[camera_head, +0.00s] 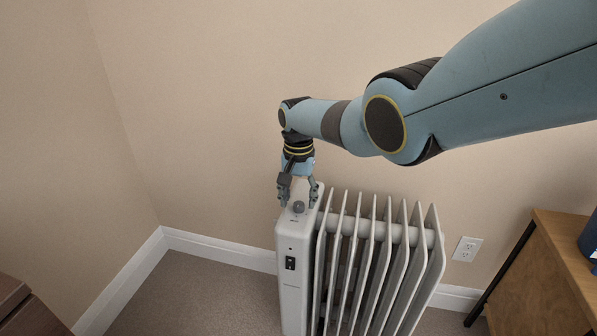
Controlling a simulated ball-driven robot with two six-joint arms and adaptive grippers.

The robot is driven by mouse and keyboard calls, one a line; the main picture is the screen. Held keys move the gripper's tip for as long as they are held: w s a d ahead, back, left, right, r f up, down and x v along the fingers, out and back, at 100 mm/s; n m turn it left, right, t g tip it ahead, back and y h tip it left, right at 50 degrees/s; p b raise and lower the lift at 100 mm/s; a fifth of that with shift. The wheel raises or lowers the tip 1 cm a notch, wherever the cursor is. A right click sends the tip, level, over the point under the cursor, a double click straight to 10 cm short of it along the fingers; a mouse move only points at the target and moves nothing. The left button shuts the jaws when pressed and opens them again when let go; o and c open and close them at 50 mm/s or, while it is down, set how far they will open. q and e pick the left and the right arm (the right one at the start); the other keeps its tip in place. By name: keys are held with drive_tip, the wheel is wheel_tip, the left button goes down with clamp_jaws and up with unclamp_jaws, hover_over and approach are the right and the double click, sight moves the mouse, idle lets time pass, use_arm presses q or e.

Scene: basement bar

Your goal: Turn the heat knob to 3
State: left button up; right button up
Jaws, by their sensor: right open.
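A white oil-filled radiator heater (291,308) with several upright fins stands on the carpet near the wall. A small grey heat knob (298,207) sits on top of its control box, at the end nearest the picture's left. My right gripper (298,203) points down over the control box, with its two fingers apart on either side of the knob. I cannot tell whether the fingers touch the knob. The knob's setting marks are too small to read. My left gripper is not in view.
A dark switch panel (290,263) is on the heater's front. A wall outlet (467,249) is right of the heater. A wooden cabinet (545,285) stands at the right, and dark wooden furniture (30,312) at the lower left. Carpet (205,295) left of the heater is clear.

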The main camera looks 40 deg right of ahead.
sight(299, 204)
wheel_tip(299, 204, up, 11)
idle(0.4)
drive_tip(key=shift+s+f, duration=0.1)
drive_tip(key=shift+f, duration=0.05)
